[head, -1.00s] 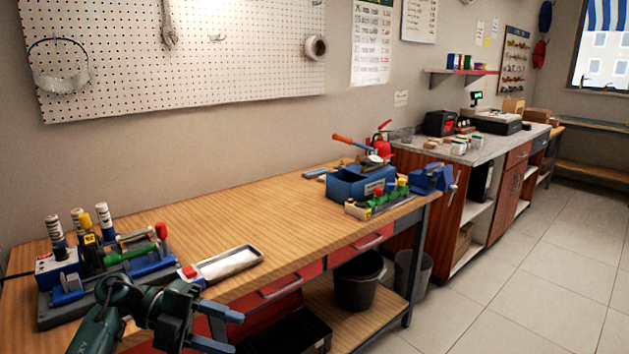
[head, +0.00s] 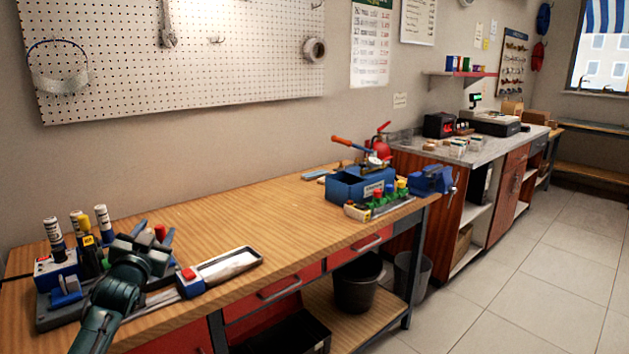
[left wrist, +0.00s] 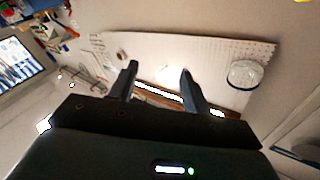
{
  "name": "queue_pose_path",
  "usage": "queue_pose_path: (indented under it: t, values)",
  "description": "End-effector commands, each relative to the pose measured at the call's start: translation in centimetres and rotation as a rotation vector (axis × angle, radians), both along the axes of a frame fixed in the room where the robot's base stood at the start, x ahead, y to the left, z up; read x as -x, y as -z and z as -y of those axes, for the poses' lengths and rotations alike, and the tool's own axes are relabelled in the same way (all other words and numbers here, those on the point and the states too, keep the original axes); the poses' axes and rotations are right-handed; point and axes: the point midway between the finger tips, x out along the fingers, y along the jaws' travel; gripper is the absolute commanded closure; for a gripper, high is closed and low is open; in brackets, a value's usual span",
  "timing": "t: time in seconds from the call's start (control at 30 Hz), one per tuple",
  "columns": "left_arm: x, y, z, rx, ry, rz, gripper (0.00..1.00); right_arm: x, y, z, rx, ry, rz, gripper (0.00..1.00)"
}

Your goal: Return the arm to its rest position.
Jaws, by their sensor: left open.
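My left arm comes in from the lower left in the head view. Its left gripper (head: 155,230) points up and away, above the front left part of the wooden workbench (head: 230,215). The two fingers stand apart with nothing between them; the left wrist view shows the same open gripper (left wrist: 158,68) facing the wall with the pegboard. The gripper and forearm hide part of the blue-grey fixture (head: 65,290) on the bench. My right gripper is not in view.
Marker-like bottles (head: 80,225) stand left of the gripper. A metal tray (head: 230,265) lies to its right. A blue toolbox (head: 358,187) and blue vise (head: 432,180) are at the bench's far right. The bench middle is clear. The pegboard (head: 240,50) hangs behind.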

Motion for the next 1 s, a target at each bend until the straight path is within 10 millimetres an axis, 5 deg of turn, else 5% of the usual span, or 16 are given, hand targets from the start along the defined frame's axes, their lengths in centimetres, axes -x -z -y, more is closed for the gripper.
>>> queue_pose_path:
  t: [0.1,0.17,0.47,0.7,0.9,1.0]
  values:
    - [0.0,3.2,-0.5,0.078,-0.028,-0.160,0.52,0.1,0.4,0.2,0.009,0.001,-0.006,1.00]
    - [1.3,6.0,0.8,0.078,-0.007,-0.194,0.52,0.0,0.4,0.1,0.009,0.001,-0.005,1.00]
    - [9.7,17.2,7.5,0.105,0.097,-0.347,0.52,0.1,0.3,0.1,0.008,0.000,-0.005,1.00]
    - [23.0,26.2,14.6,0.195,0.200,-0.527,0.52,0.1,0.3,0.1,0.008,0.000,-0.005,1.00]
    - [33.7,29.1,18.9,0.295,0.248,-0.656,0.52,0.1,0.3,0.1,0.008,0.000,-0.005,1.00]
    - [37.1,29.3,20.1,0.332,0.255,-0.697,0.52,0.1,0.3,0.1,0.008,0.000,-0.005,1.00]
